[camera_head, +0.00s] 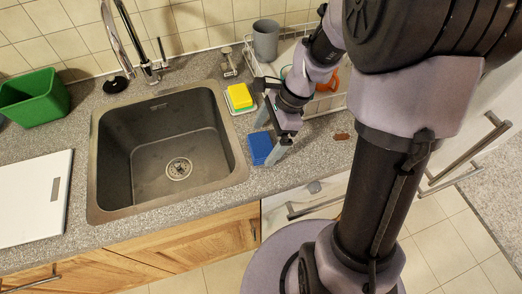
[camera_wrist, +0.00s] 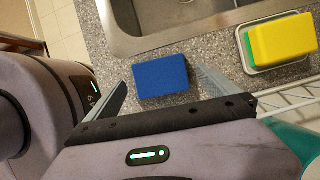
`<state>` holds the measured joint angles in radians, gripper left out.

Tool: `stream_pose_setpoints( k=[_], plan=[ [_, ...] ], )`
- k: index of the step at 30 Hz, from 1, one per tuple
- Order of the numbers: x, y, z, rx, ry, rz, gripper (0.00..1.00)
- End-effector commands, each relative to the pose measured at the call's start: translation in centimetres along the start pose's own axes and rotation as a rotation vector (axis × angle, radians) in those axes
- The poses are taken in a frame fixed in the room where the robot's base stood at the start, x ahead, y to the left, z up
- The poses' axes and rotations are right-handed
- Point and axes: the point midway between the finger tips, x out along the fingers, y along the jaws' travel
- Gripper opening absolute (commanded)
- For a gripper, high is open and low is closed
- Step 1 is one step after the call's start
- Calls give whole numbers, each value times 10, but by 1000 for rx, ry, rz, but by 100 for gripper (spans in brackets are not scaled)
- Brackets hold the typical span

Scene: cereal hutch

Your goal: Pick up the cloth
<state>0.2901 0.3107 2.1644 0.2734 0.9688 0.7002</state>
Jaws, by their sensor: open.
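The cloth is a folded blue rectangle (camera_head: 260,148) lying flat on the grey speckled counter, just right of the sink. In the wrist view the cloth (camera_wrist: 160,76) shows between the two fingers, with counter visible on both sides of it. My gripper (camera_head: 279,147) is open and empty, reaching down just beside the cloth in the head view. In the wrist view the gripper (camera_wrist: 161,79) has one finger on each side of the cloth. I cannot tell how high the fingertips are above the counter.
The sink (camera_head: 175,150) is left of the cloth. A yellow and green sponge (camera_head: 240,97) sits on a small dish behind it. A wire dish rack (camera_head: 328,103) with an orange mug (camera_head: 328,82) and a grey cup (camera_head: 265,40) stand close to my arm. A brown spot (camera_head: 341,136) lies right.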

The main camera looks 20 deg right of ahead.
Motion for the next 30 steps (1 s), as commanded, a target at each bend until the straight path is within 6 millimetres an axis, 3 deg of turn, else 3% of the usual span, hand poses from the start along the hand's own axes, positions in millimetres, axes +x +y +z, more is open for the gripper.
stream_pose_setpoints(
  k=[2,8,17,25,30],
  plan=[
    [18,0,-1,-2,0,3,100],
    [16,0,0,-2,0,0,100],
    [16,0,0,-1,0,0,43],
    [14,0,2,-2,0,0,43],
    [-4,0,9,-3,1,0,43]
  ],
)
